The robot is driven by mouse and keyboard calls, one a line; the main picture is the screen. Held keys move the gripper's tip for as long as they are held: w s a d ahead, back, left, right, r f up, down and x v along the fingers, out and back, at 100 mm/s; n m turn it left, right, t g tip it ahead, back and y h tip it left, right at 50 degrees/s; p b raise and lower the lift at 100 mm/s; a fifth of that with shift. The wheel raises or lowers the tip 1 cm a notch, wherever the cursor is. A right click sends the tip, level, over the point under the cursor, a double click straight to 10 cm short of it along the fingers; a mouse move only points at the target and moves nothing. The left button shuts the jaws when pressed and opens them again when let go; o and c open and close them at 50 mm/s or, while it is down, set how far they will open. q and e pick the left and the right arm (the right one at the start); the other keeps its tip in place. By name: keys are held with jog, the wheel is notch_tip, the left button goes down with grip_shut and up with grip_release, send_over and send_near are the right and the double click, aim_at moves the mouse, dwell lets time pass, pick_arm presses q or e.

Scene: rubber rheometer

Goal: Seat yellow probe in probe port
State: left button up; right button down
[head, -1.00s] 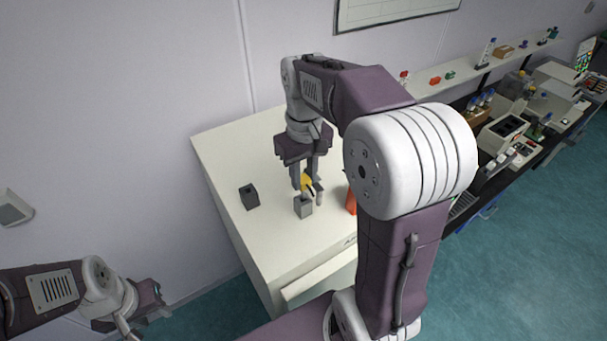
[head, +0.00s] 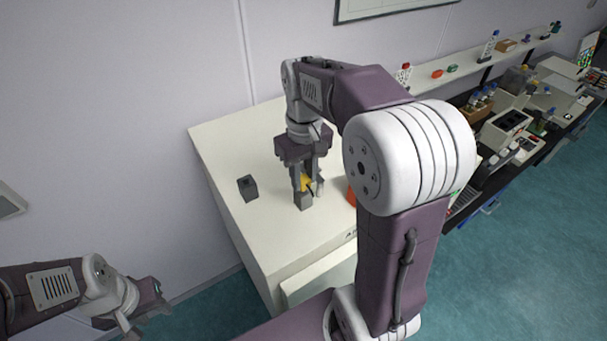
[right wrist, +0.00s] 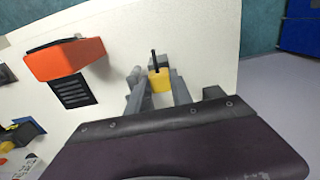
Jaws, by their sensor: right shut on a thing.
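My right gripper (head: 307,190) is shut on the yellow probe (head: 306,183) and points down over the white bench top. The probe is directly above a small grey block (head: 303,202), with its lower end at or very near the block's top; whether it is inside cannot be seen. In the right wrist view the yellow probe (right wrist: 160,81) sits between the two grey fingers (right wrist: 157,95), with a thin black lead or stem above it. My left gripper (head: 140,308) hangs away from the bench at lower left; its jaw opening is unclear.
An orange item (right wrist: 64,60) stands near the probe, partly hidden by my right arm in the head view. A small grey cylinder (head: 320,188) is close to the right finger.

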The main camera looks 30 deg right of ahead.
jog(key=shift+f+b, duration=0.55)
jog(key=shift+f, duration=0.3)
jog(key=c, duration=1.1)
grip_release()
jog(key=shift+r, duration=0.1)
jog(key=shift+o, duration=0.2)
jog(key=shift+r, duration=0.1)
notch_tip(320, 180, up, 5)
jog(key=p, duration=0.5)
